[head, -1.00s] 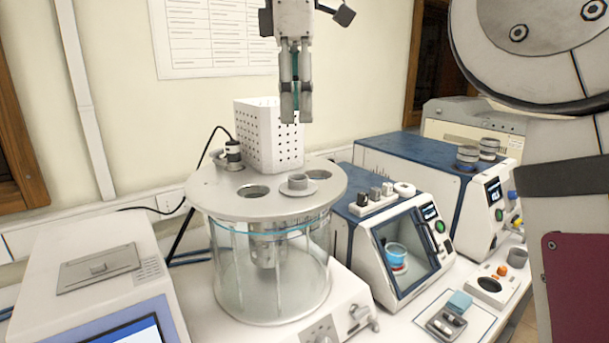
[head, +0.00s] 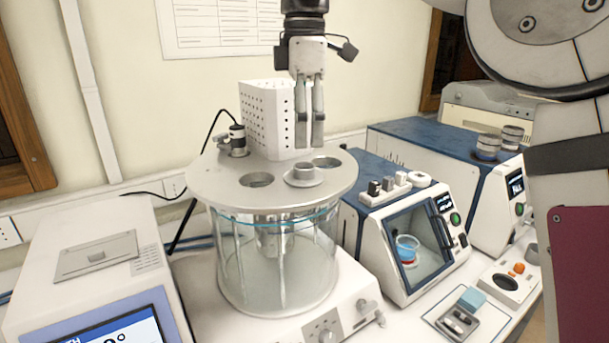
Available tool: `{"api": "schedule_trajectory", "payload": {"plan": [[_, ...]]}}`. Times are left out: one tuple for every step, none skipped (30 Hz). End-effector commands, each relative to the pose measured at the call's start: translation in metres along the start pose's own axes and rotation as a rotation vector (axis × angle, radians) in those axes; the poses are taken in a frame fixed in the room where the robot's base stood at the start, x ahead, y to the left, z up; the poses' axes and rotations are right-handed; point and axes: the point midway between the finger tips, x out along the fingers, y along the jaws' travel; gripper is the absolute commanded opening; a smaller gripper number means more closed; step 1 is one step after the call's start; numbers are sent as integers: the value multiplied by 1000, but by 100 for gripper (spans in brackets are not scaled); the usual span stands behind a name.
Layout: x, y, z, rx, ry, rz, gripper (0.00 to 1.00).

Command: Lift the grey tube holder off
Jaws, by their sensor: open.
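The grey tube holder (head: 303,173) is a short round piece with a wide flange. It is seated in the round metal lid (head: 222,187) of the glass bath, and its lower part seems to hang inside the glass (head: 275,262). My gripper (head: 310,144) points straight down just above the holder, a little to the right of its middle in the head view. Its two fingers are apart with a narrow gap and nothing between them. The fingertips look clear of the holder, though the exact distance is hard to tell.
A white perforated box (head: 262,120) stands close behind the lid, left of my fingers. A black-topped fitting (head: 237,140) with a cable rises at the lid's left. A blue-and-white instrument (head: 400,240) stands right of the bath. Open holes flank the holder.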

Motion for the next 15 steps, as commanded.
{"api": "schedule_trajectory", "payload": {"plan": [[4,-1,0,0,-1,-1,55],[7,-1,0,1,-1,-1,55],[9,-1,0,1,0,0,55],[11,-1,0,1,0,0,55],[12,0,0,1,0,0,55],[14,0,0,1,0,0,55],[15,0,0,1,0,-1,55],[17,-1,0,1,0,-1,55],[21,-1,0,1,0,-2,55],[25,-1,1,1,-1,-3,55],[29,-1,1,1,-1,-3,55],[35,-1,1,1,-1,-4,55],[40,-1,0,1,0,-3,55],[44,-1,0,1,0,-4,55],[50,0,0,1,0,-3,55]]}}
